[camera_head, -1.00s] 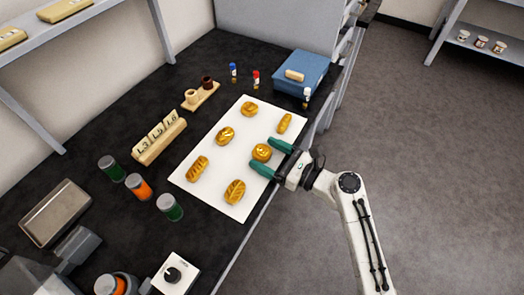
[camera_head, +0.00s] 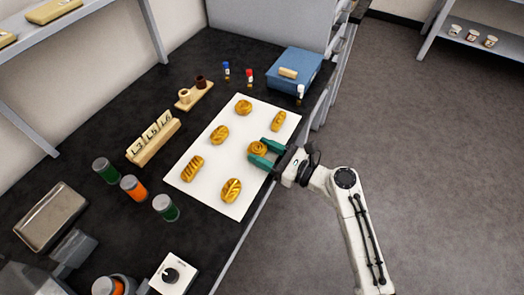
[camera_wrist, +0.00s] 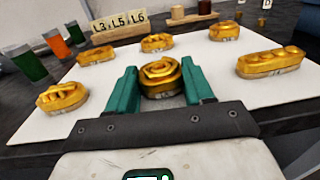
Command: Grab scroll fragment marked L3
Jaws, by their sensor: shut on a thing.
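Several gold scroll fragments lie on a white sheet (camera_head: 216,178). My gripper (camera_head: 261,152), with green fingers, is shut on the round, coiled fragment (camera_head: 256,148) at the sheet's right edge. In the wrist view this fragment (camera_wrist: 160,72) sits between both fingers and appears still on or very near the sheet. Its mark is not legible. The other fragments are one at lower front (camera_head: 231,190), one at left (camera_head: 192,168), one at centre left (camera_head: 219,134), one at the back (camera_head: 243,107) and one at back right (camera_head: 278,121). Their small tags are hard to read.
A wooden rack (camera_head: 153,143) holds cards L3, L5 and L6, left of the sheet. Green and orange jars (camera_head: 133,188) stand at the front left. A blue box (camera_head: 295,66), small vials (camera_head: 249,78) and a wooden holder (camera_head: 194,94) are behind. Floor is clear at right.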

